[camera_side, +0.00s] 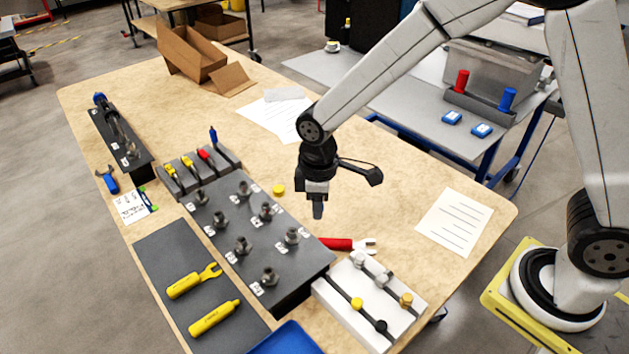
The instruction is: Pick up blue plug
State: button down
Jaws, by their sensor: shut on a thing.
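My gripper (317,212) points straight down above the wooden table, to the right of the dark fitting block (262,296). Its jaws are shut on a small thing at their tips. The thing is too small and dark for me to make out its colour or shape. I cannot clearly pick out a blue plug elsewhere on the table. A white block (335,312) at the front right holds a yellow, a black and a brass-coloured piece.
A small yellow piece (278,190) lies left of my gripper. A red-handled wrench (340,244) lies below it in the picture. Yellow tools (215,318) lie on a dark mat. A paper sheet (455,222) lies at the right. The table's middle right is mostly clear.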

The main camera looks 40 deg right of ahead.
jog(key=s+d+r, duration=0.2)
jog(key=s+r, duration=0.1)
jog(key=s, duration=0.4)
jog(key=shift+r, duration=0.15)
dwell(0.6)
